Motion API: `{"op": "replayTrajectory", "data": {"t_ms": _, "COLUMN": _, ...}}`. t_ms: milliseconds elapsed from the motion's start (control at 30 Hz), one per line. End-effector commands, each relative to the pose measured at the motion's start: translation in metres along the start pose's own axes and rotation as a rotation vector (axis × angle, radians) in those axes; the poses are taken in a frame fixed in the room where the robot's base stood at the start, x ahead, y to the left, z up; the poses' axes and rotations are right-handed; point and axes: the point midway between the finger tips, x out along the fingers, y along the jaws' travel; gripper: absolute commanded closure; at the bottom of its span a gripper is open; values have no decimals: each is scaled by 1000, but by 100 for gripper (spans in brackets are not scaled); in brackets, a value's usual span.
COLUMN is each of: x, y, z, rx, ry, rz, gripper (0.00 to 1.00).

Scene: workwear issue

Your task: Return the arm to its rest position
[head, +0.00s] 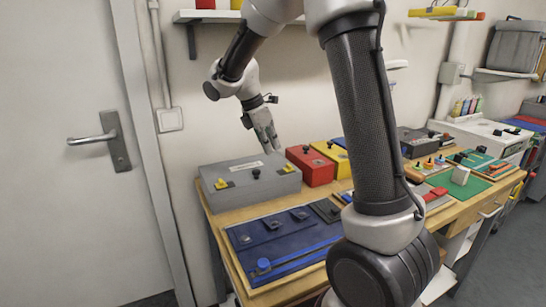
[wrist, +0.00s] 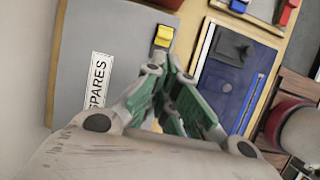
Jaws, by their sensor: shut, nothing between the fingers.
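My gripper (head: 269,143) hangs above the back of the workbench, over the right end of a grey box (head: 235,190) and just left of a red box. Its fingers point down, and they are shut and empty. In the wrist view my gripper (wrist: 172,70) has its green-padded fingers together, in front of the grey box (wrist: 110,35), which bears a SPARES label (wrist: 97,82) and a yellow latch (wrist: 164,36). My arm crosses the head view and hides part of the bench.
A red box (head: 312,168) and a yellow box (head: 332,153) stand beside the grey one. A dark blue panel (head: 285,239) lies in front. A wall shelf (head: 215,16) is above. A door (head: 60,200) is at the left. Small items cover the bench's right side.

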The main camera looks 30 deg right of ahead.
Motion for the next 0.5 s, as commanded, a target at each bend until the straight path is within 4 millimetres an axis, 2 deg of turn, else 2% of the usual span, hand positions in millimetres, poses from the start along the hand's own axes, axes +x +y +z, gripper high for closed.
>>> {"op": "replayTrajectory", "data": {"t_ms": 100, "x": -14, "y": -2, "z": 2, "rx": 2, "ry": 1, "rz": 1, "gripper": 100}}
{"op": "replayTrajectory", "data": {"t_ms": 200, "x": -19, "y": -3, "z": 2, "rx": 3, "ry": 1, "rz": 0, "gripper": 100}}
{"op": "replayTrajectory", "data": {"t_ms": 500, "x": -20, "y": -4, "z": 3, "rx": 3, "ry": 1, "rz": -1, "gripper": 100}}
